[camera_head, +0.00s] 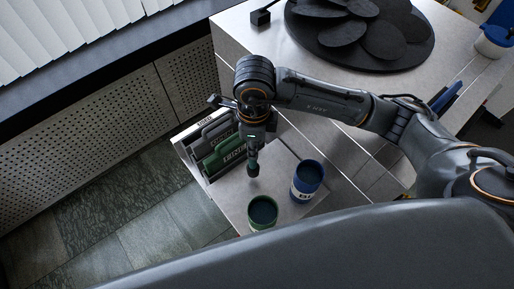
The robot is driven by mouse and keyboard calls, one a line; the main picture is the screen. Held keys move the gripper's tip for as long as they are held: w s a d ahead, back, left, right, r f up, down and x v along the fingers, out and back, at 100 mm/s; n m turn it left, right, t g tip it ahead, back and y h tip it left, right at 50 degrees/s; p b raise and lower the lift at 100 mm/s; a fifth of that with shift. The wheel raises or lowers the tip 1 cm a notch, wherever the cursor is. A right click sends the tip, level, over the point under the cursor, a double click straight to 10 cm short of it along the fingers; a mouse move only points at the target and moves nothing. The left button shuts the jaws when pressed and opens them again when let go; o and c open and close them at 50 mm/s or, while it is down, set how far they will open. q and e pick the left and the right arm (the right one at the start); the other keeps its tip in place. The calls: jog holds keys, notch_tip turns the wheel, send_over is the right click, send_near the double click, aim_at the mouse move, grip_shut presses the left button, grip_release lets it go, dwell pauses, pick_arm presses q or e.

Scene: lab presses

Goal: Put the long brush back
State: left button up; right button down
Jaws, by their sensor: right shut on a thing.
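My right gripper (255,138) hangs over the open drawer (232,205), its jaws pointing down. It is shut on a slim dark thing (253,168), seemingly the long brush, which points downward above the drawer. Much of this thing is hidden by the gripper and wrist. A blue cup (307,179) with white lettering stands in the drawer to the right of the gripper. A green cup (262,212) stands nearer, below the gripper in the picture. Whether the brush tip touches the drawer floor I cannot tell. My left gripper is not in view.
Labelled grey and green holders (222,150) line the drawer's left side, close to the gripper. A metal worktop (262,55) carries a round black carousel (362,62). A white tub with blue (494,42) is at the far right. Tiled floor (130,230) lies clear at left.

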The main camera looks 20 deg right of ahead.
aim_at(257, 164)
jog(key=f+p, duration=0.1)
jog(key=f, duration=0.1)
jog(key=d+f+p, duration=0.1)
jog(key=shift+f, duration=0.35)
jog(key=shift+w+f, duration=0.1)
jog(key=shift+f, duration=0.2)
jog(key=c, duration=1.2)
grip_release()
